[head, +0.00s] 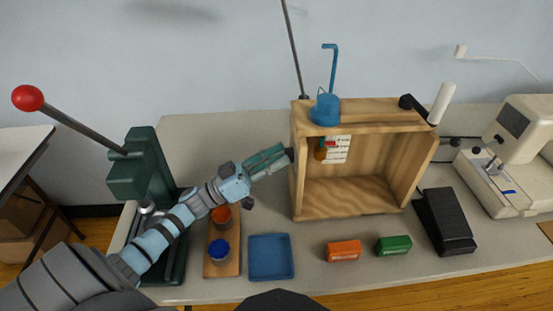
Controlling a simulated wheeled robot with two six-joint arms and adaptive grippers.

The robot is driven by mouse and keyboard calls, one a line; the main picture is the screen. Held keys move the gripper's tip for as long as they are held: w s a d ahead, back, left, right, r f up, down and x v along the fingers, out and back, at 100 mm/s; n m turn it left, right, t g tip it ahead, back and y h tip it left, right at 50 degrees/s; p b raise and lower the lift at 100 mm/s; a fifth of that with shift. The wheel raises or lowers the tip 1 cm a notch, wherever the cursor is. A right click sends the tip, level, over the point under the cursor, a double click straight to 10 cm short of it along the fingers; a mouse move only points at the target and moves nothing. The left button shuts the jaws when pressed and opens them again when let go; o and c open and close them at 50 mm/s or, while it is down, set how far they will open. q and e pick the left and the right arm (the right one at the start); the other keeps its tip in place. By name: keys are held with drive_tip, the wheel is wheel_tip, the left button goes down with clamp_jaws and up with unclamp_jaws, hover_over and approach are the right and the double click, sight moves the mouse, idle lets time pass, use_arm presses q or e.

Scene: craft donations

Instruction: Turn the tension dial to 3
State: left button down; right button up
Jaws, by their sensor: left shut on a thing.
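A wooden box (345,212) stands open toward me on the table. Inside, a white card (340,150) with small markings hangs on the back wall, with a red pointer (330,144) and a small brown piece (320,154) in front of it. The numbers are too small to read. My left gripper (284,156) reaches the outside of the box's left wall. It is shut on a small dark knob there, apparently the tension dial, mostly hidden by the fingers. The dial's setting cannot be read. My right gripper is out of view.
A green press (146,165) with a red-knobbed lever stands at left. A board (222,268) with red and blue-capped jars, a blue tray (271,257), and orange (343,250) and green (394,245) boxes lie in front. A black pedal (447,220) and sewing machine (515,150) are right.

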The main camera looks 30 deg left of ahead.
use_arm(q)
drive_tip(key=c, duration=1.2)
unclamp_jaws()
drive_tip(key=shift+c, duration=0.2)
